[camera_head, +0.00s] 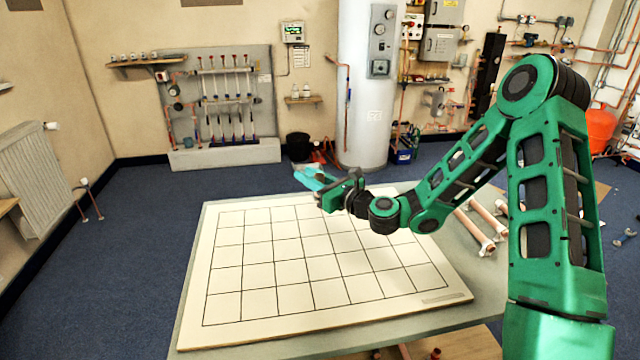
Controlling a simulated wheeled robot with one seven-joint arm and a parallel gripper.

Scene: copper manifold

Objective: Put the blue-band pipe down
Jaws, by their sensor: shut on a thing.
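My gripper (328,201) is shut on the blue-band pipe. It is above the far side of the white gridded board (240,338), near the board's back edge. The pipe is mostly hidden by the fingers and too small to make out, so its tilt and its gap to the board cannot be told. A light-blue patch (310,179) shows just behind the gripper; I cannot tell if it is part of the pipe or something on the floor. The board's grid squares are empty.
The board lies on a grey table (484,290). Copper pipes with fittings (474,232) lie on the table to the right, behind my arm. A white cylinder tank (365,110) and a black bucket (298,146) stand beyond the table.

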